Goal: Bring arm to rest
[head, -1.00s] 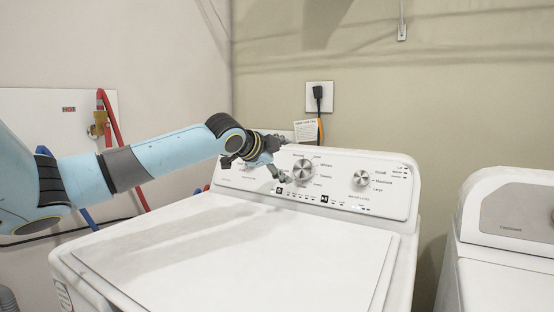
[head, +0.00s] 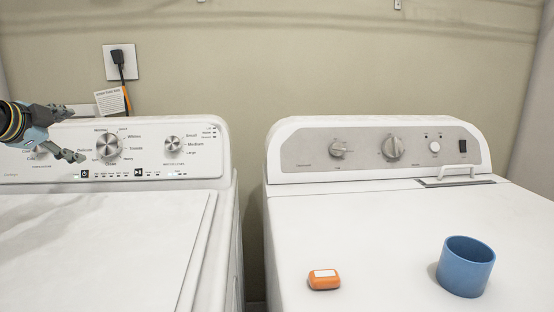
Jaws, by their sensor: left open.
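My left gripper (head: 76,134) comes in from the left edge in the head view. It is open and empty, with its fingers in front of the control panel of the left white washer (head: 95,250). The fingertips are just left of the large dial (head: 108,146); I cannot tell whether they touch the panel. Most of the left arm is outside the picture. The washer's lid is shut. My right gripper is not in view.
A second white machine (head: 360,220) stands to the right, past a narrow gap. On its top are an orange box-like item (head: 324,280) and a blue cup (head: 465,266). A plugged-in outlet (head: 119,62) is on the back wall.

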